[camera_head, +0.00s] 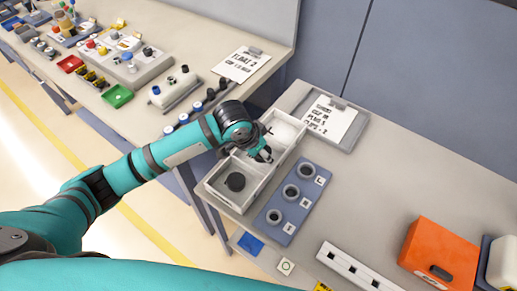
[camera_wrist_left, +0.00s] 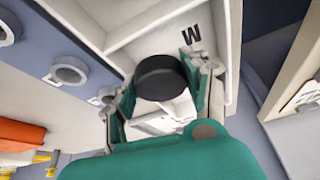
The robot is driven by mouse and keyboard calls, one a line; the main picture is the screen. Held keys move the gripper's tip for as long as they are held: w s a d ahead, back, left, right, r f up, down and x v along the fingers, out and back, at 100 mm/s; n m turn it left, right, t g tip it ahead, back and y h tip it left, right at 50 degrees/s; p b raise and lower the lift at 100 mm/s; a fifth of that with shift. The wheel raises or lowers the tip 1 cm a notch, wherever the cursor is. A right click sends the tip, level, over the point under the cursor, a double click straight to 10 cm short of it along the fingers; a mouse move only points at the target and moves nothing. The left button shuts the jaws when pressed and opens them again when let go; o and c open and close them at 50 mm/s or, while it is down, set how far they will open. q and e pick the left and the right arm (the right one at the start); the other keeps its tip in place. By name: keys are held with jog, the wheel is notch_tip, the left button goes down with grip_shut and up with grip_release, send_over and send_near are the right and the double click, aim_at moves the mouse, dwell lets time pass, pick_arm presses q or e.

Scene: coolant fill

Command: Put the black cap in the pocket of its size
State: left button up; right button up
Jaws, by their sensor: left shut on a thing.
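My left gripper (camera_head: 264,154) is over the middle pocket of a white tray (camera_head: 212,194) with three pockets in a row. In the left wrist view its fingers (camera_wrist_left: 158,92) are shut on a round black cap (camera_wrist_left: 160,77). A letter M marks the tray (camera_wrist_left: 191,35) beside it. The head view hides most of this cap behind the gripper. Another dark round cap (camera_head: 236,182) shows in the near pocket. The far pocket (camera_head: 284,129) looks empty. My right gripper is out of view.
A blue block with three labelled rings (camera_head: 291,194) stands right of the tray. A clipboard (camera_head: 333,120) lies behind it. An orange box (camera_head: 439,252) and a white slotted strip (camera_head: 358,268) are on the near right. Bench (camera_head: 390,170) between is bare.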

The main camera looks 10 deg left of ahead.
pick_arm(q)
jog(key=shift+w+a, duration=0.25)
jog(key=shift+w, duration=0.3)
jog(key=shift+w+a, duration=0.2)
jog(key=shift+w, duration=0.3)
jog(key=shift+f, duration=0.2)
notch_tip(320, 180, down, 3)
jog(key=shift+a+p, duration=0.1)
jog(key=shift+p, duration=0.55)
jog(key=shift+f, duration=0.15)
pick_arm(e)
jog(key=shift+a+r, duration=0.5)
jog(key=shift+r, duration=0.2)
pick_arm(q)
jog(key=o, duration=1)
jog(key=shift+f, duration=0.15)
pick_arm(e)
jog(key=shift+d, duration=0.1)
pick_arm(q)
jog(key=shift+r, duration=0.25)
jog(key=b+v, duration=0.1)
jog(key=v, duration=1.1)
jog(key=shift+f, duration=0.1)
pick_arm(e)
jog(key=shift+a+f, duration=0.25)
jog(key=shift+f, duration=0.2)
